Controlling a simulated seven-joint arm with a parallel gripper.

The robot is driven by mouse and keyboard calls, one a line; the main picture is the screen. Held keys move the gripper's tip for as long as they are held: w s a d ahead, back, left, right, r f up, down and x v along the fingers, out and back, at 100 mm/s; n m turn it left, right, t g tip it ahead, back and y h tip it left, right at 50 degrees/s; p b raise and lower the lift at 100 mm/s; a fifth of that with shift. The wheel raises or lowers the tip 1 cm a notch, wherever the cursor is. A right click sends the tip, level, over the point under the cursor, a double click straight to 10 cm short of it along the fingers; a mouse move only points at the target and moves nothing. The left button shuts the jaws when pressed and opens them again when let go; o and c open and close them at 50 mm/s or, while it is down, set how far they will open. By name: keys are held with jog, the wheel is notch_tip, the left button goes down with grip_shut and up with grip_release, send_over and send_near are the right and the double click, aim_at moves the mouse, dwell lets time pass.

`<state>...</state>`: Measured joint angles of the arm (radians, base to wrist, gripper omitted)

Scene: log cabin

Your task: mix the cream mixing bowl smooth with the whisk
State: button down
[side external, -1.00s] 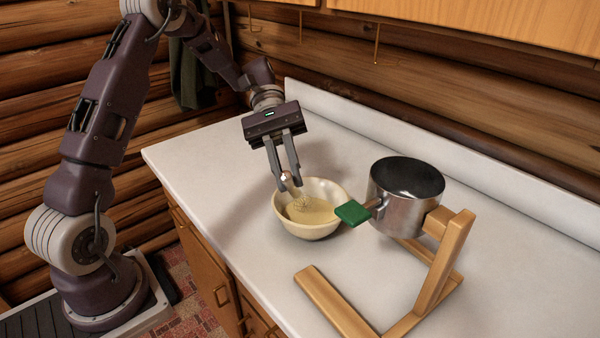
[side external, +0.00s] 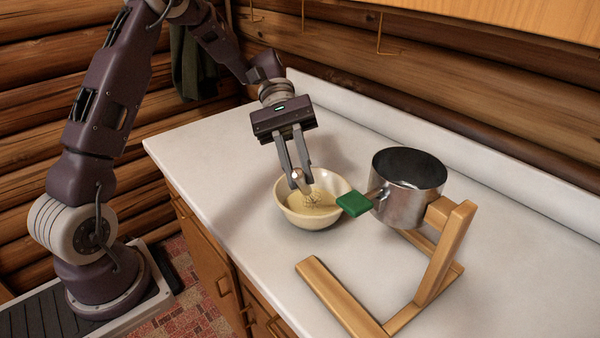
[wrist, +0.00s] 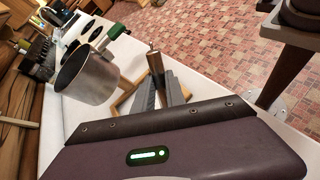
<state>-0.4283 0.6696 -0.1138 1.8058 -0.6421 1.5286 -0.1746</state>
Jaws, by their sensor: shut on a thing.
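The cream mixing bowl (side external: 287,214) stands on the white counter in the side view and holds a pale yellow mixture (side external: 309,207). My gripper (side external: 300,183) is above the bowl, pointing down, shut on the whisk. The whisk's wire loops (side external: 312,197) are in the bowl at the mixture, tilted toward the right; their lower ends are hard to make out. In the wrist view the whisk's brownish handle (wrist: 155,64) stands up between my fingers (wrist: 160,92). The bowl does not show in the wrist view.
A steel pot (side external: 408,190) with a green handle grip (side external: 353,204) sits by a wooden stand (side external: 445,255), right of the bowl. The grip reaches close to the bowl's right rim. Hooks hang under the cabinet. The counter's front left is clear.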

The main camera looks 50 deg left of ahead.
jog(key=shift+a, duration=0.15)
jog(key=s+d+r, duration=0.2)
jog(key=s+r, duration=0.2)
jog(key=r, duration=0.3)
jog(key=shift+s+d+r, duration=0.25)
jog(key=shift+d, duration=0.1)
dwell(0.4)
notch_tip(320, 180, up, 4)
dwell(0.4)
